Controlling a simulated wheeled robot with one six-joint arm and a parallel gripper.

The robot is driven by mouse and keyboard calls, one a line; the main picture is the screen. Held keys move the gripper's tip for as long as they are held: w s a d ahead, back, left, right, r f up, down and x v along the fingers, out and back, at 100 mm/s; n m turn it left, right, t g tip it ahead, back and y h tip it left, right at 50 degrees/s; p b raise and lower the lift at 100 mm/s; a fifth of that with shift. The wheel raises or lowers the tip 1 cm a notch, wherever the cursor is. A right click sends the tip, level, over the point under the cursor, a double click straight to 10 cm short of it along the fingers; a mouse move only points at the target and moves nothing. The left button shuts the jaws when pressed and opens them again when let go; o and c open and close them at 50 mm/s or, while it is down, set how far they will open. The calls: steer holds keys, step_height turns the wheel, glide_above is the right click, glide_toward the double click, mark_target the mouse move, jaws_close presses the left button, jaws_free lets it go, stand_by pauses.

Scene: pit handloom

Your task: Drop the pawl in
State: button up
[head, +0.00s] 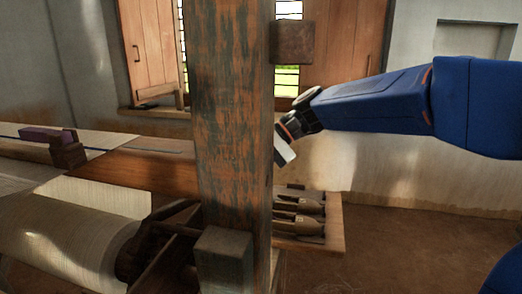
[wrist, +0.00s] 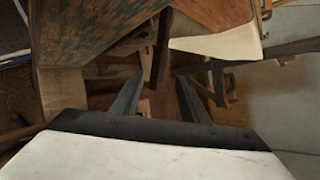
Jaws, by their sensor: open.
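In the head view a dark toothed wheel (head: 138,252) sits at the end of the cloth roll (head: 60,235), left of the post. Dark wooden bars (head: 170,218) lean by the wheel; I cannot tell for sure which is the pawl. My gripper (head: 282,152) shows at the right edge of the post, which may hide part of it, above and right of the wheel. In the wrist view my gripper (wrist: 158,82) has its two dark fingers apart, with nothing held between them. Dark wooden bars lie beyond the fingertips.
A thick worn wooden post (head: 232,110) stands in the middle, close to my gripper; it also shows in the wrist view (wrist: 85,35). A wooden tray (head: 337,225) with shuttles lies right of it. A purple-topped block (head: 48,138) rests on the warp at left. Open floor lies at right.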

steer(key=v, duration=0.9)
steer(key=shift+d+r, duration=0.1)
steer(key=shift+d, duration=0.15)
